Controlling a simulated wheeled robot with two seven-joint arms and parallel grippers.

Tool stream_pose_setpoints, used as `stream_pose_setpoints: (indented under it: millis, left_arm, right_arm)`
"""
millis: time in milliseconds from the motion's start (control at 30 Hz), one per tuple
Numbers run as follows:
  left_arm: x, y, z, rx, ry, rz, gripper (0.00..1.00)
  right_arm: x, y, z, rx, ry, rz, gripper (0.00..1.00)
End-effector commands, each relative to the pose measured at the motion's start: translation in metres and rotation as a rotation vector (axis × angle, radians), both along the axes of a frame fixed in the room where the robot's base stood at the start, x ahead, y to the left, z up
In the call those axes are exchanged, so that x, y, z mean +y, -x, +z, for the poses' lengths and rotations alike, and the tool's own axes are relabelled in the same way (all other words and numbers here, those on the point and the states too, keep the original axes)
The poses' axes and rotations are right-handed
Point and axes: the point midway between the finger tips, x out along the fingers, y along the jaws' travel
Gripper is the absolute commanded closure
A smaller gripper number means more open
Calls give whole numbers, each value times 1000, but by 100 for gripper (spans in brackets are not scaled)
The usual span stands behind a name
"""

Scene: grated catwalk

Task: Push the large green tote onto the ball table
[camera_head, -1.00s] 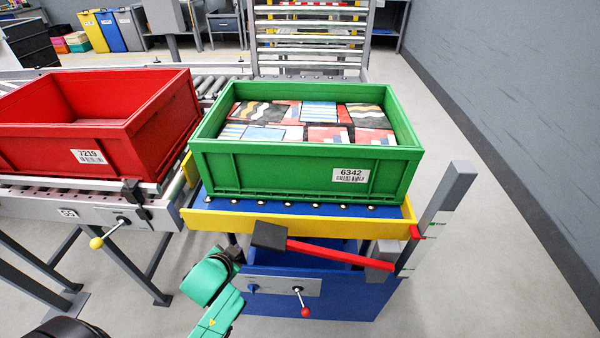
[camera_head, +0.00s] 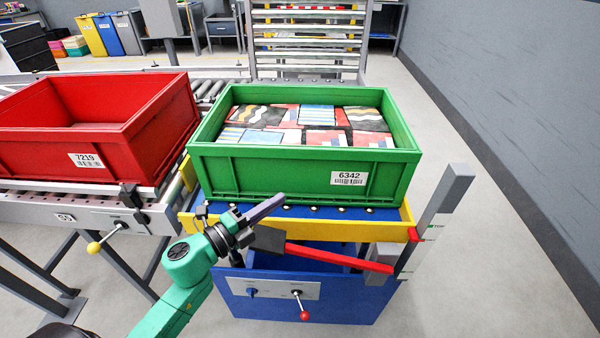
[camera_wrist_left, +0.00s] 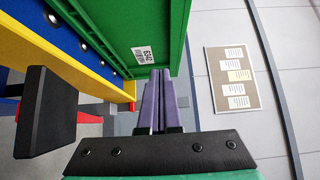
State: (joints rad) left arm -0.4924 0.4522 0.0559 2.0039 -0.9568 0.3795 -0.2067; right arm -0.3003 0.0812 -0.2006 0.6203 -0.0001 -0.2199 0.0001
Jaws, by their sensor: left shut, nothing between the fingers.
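The large green tote (camera_head: 270,176), labelled 6342 and filled with patterned packages, stands upright on the ball table (camera_head: 340,222). The table has a blue top with black-ringed balls and a yellow rim; a strip of it shows in front of the tote. My left gripper (camera_head: 279,200) is shut and empty, in front of the tote's lower front wall. In the left wrist view its fingers (camera_wrist_left: 160,75) point toward the tote (camera_wrist_left: 140,28), near the label; I cannot tell whether they touch it. My right gripper is not in view.
A red tote (camera_head: 130,140) labelled 7219 sits on the roller conveyor at left. A red lever with a dark pad (camera_head: 267,238) and a slanted grey post (camera_head: 440,205) stand at the table's front. A slatted rack (camera_head: 305,45) rises behind. The floor at right is clear.

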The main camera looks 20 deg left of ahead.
Motion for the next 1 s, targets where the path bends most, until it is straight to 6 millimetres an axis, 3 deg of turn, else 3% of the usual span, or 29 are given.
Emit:
stream_pose_setpoints:
  millis: [367, 500, 667, 1000]
  left_arm:
    - [-40, -73, 5, -3, 4, 2, 100]
    - [-31, -97, 3, -1, 2, 4, 100]
    - [-28, -108, 1, 1, 3, 3, 100]
    - [-28, -110, 1, 1, 3, 3, 100]
  right_arm:
    - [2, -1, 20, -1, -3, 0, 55]
    - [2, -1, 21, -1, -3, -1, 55]
    - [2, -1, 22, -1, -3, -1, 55]
    - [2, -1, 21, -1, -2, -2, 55]
